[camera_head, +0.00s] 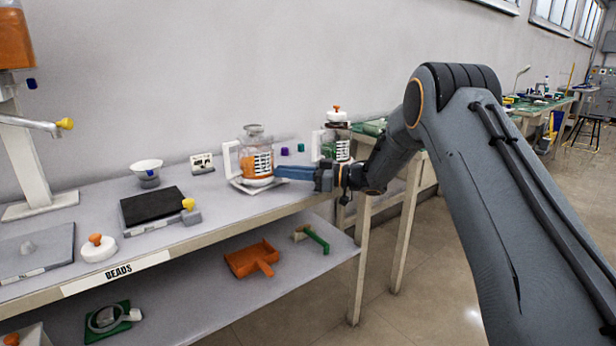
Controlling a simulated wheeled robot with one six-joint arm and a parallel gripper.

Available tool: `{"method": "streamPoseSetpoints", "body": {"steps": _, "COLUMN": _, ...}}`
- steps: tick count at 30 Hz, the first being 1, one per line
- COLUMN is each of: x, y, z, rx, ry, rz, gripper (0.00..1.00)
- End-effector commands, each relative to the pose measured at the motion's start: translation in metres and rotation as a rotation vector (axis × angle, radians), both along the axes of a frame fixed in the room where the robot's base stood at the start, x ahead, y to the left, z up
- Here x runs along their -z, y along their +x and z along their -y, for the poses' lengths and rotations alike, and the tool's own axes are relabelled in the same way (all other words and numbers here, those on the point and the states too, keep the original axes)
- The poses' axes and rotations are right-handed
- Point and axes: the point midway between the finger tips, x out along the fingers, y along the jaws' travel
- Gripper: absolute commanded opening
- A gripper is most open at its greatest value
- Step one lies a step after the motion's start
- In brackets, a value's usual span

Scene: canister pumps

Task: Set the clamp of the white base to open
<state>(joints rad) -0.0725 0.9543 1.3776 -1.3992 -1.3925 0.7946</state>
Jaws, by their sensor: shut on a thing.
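The white base (243,186) is a low, pale square plate near the table's right end. A clear canister (254,158) with a white handle, a striped label and orange contents stands upright on it. My gripper (279,172), with blue fingers, reaches in from the right at the base's right side, low beside the canister. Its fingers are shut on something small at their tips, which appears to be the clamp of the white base. The clamp itself is hidden by the fingers, so its setting cannot be seen.
A second canister (340,143) with an orange knob stands behind my gripper. To the left are a black-topped base (150,205) with a yellow knob, a white bowl (146,167) and a white lid (98,250). An orange scoop (252,258) lies on the lower shelf.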

Motion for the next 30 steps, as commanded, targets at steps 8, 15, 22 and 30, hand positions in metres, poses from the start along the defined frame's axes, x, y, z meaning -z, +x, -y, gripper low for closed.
{"method": "streamPoseSetpoints", "body": {"steps": 8, "x": 0.0000, "y": -0.0018, "z": -0.0110, "rx": -0.036, "ry": 0.000, "rz": 0.000, "gripper": 0.00}}
{"method": "streamPoseSetpoints", "body": {"steps": 15, "x": -0.0004, "y": -0.0014, "z": -0.0103, "rx": -0.037, "ry": 0.001, "rz": 0.000, "gripper": 0.00}}
{"method": "streamPoseSetpoints", "body": {"steps": 22, "x": -0.0006, "y": -0.0011, "z": -0.0095, "rx": -0.036, "ry": 0.001, "rz": 0.000, "gripper": 0.00}}
{"method": "streamPoseSetpoints", "body": {"steps": 30, "x": -0.0008, "y": -0.0011, "z": -0.0097, "rx": -0.036, "ry": 0.001, "rz": 0.001, "gripper": 0.00}}
